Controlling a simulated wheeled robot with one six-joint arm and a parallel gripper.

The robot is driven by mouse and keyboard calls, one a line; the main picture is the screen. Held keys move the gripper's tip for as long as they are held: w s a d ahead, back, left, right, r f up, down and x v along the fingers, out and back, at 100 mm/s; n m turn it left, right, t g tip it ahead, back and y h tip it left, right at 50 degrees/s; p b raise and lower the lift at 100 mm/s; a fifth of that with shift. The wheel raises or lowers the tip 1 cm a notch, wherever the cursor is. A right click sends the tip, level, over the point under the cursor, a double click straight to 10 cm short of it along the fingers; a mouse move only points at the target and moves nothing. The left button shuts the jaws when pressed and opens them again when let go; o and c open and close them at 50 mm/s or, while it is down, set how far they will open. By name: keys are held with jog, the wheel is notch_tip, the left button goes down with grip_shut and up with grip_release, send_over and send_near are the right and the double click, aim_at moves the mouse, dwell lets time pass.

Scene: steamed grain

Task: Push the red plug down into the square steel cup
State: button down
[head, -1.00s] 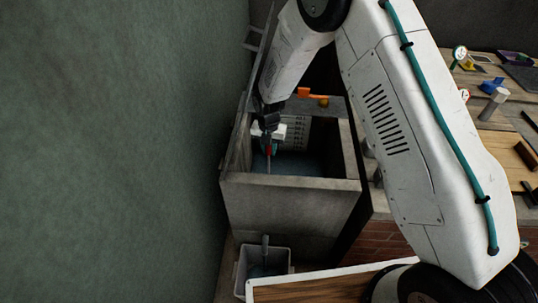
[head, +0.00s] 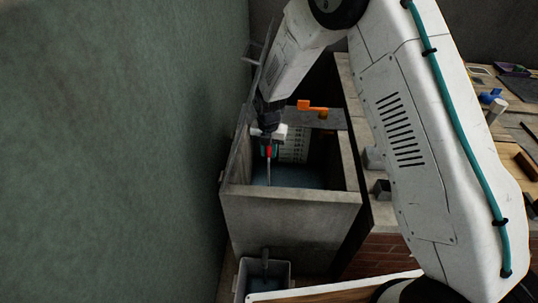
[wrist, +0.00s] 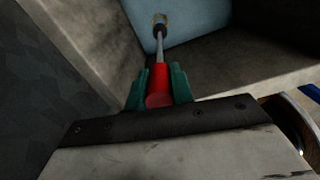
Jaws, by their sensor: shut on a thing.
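My gripper (head: 268,148) is inside the mouth of a grey open-topped tank. In the wrist view its green fingers (wrist: 158,88) are shut on a red handle (wrist: 158,82). In the head view the shaft (head: 269,173) points down, close to upright, toward the tank's bluish bottom. Whether the end touches anything is unclear. I cannot make out a separate red plug or a square steel cup.
The tank's front rim (head: 291,194) and side walls close in around the gripper. An orange handle (head: 311,106) sits by the back ledge. A pale square bucket (head: 240,281) stands in front, below. A workbench with several loose objects is at right.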

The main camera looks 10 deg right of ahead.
jog(key=shift+r, duration=4.45)
jog(key=shift+d, duration=0.1)
jog(key=s+d+f+m, duration=0.3)
jog(key=d+m, duration=0.6)
jog(key=m, duration=0.7)
jog(key=s+d+f+m, duration=0.2)
jog(key=d+m, duration=0.8)
jog(key=m, duration=0.6)
jog(key=shift+s+f, duration=0.4)
jog(key=shift+f, duration=0.15)
jog(key=shift+r, duration=0.1)
